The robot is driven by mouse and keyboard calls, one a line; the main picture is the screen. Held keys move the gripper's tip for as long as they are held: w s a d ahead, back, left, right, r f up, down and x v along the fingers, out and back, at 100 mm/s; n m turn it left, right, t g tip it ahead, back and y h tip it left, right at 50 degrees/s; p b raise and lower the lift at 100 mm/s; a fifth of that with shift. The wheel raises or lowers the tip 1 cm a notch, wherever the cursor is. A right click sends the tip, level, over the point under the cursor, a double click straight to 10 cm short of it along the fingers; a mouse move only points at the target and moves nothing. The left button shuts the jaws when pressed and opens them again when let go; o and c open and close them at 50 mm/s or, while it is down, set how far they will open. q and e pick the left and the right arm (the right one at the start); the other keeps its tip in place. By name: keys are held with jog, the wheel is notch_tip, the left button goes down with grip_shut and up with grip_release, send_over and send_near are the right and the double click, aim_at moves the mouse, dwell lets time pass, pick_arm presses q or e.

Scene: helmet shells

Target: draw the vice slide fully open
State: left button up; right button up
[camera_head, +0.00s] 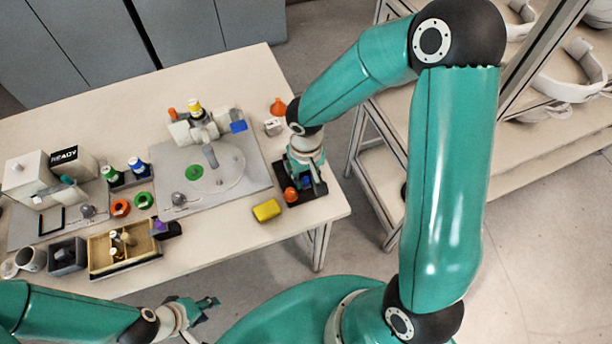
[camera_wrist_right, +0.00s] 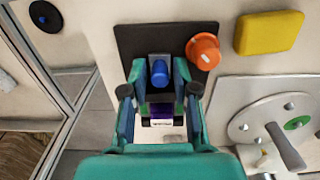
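No part is clearly marked as the vice slide. A dark base (camera_wrist_right: 130,42) under my right gripper carries a grey piece with a blue knob (camera_wrist_right: 160,78) and an orange knob (camera_wrist_right: 203,52) beside it. In the head view the orange knob (camera_head: 291,194) shows near the table's right edge. My right gripper (camera_wrist_right: 160,70) points down over the base, its two fingers on either side of the blue-knobbed piece. Whether they touch it is unclear. A purple part (camera_wrist_right: 161,110) shows between the fingers. My left gripper (camera_head: 208,309) is open and empty in front of the table.
A yellow block (camera_head: 266,210) lies left of the dark base. A grey plate (camera_head: 240,180) with a round disc and a post stands further left. A wooden divided tray (camera_head: 98,266) and small containers fill the left side. Metal shelving (camera_head: 365,160) stands to the right.

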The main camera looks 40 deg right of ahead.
jog(key=shift+f, duration=0.15)
jog(key=shift+c, duration=0.3)
grip_shut()
